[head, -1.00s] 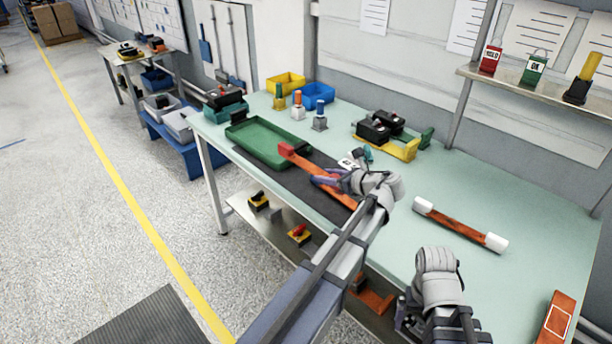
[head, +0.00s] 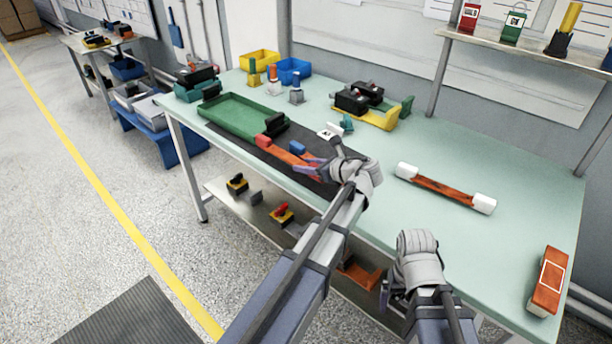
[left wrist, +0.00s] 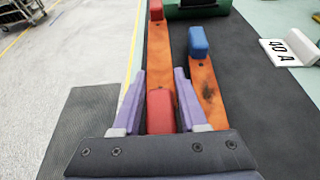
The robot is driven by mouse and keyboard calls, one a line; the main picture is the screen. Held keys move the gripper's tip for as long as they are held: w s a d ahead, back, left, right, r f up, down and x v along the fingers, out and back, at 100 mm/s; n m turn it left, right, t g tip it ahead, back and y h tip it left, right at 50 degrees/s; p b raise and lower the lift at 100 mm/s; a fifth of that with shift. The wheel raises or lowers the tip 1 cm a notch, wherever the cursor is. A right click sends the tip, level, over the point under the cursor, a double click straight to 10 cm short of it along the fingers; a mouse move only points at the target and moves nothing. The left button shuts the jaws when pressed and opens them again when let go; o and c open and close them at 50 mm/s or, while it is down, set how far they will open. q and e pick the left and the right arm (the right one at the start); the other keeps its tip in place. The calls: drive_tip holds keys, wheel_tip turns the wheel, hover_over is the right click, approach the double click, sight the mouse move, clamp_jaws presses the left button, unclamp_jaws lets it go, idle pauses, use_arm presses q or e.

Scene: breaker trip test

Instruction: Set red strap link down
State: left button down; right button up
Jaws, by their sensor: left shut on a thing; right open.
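The red strap link (left wrist: 157,62) is an orange bar with red end blocks. My left gripper (left wrist: 160,100) is shut on its near red block, between purple fingers. In the head view its far red end (head: 264,141) lies over the front edge of the dark mat (head: 240,145), beside the green tray; I cannot tell whether it touches the mat. A second orange bar with a blue block (left wrist: 198,42) lies on the mat just right of it. My left gripper (head: 312,168) also shows in the head view. My right gripper (head: 388,292) is open and empty, low at the bench front.
A 40 A card (left wrist: 290,50) lies right of the mat. A white-ended orange link (head: 440,186) lies on the clear right bench. Black breakers in a yellow holder (head: 385,120) stand behind.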

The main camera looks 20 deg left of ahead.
use_arm(q)
wheel_tip(320, 180, down, 2)
drive_tip(key=shift+f+b, duration=0.1)
drive_tip(key=shift+b, duration=0.55)
drive_tip(key=shift+c, duration=2.2)
unclamp_jaws()
